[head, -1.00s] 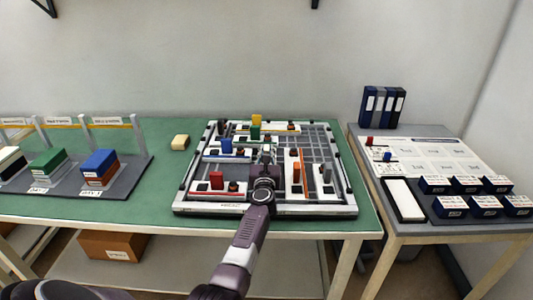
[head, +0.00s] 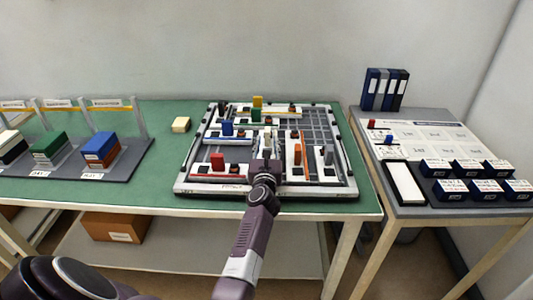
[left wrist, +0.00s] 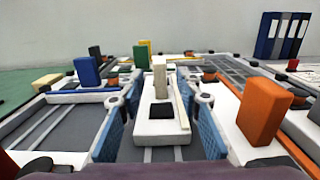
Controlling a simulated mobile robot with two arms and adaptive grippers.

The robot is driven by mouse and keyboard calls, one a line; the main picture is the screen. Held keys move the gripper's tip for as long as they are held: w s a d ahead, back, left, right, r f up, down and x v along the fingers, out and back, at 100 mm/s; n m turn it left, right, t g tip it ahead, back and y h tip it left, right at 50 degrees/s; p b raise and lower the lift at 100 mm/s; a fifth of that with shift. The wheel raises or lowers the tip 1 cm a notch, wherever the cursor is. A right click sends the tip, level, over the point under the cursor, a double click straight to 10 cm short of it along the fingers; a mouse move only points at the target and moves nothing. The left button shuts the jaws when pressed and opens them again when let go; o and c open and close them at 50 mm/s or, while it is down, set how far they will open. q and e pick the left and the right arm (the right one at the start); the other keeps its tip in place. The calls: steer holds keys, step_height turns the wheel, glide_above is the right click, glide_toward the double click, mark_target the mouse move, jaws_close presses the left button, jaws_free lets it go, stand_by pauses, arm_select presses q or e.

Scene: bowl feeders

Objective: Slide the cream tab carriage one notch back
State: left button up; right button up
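The cream tab (left wrist: 160,77) stands upright on a white carriage (left wrist: 155,123) with a dark square patch, on the slotted board. In the head view the tab (head: 267,137) shows just beyond my left gripper (head: 265,163). In the left wrist view my left gripper's blue-padded fingers (left wrist: 160,122) are apart, one on each side of the white carriage. A narrow gap shows at the left finger; contact at the right one is hard to tell. Grey rails run in the slot in front of the carriage. My right gripper is not in view.
Close by stand an orange tab (left wrist: 262,110) on the right, and blue (left wrist: 87,72) and green (left wrist: 141,57) tabs on the left. A red tab (head: 218,162) is at the board's front left. A loose cream block (head: 181,124) lies on the green table left of the board.

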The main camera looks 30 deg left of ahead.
arm_select(q)
steer(key=v, duration=0.5)
steer(key=shift+s+d, duration=0.15)
steer(key=shift+s, duration=0.25)
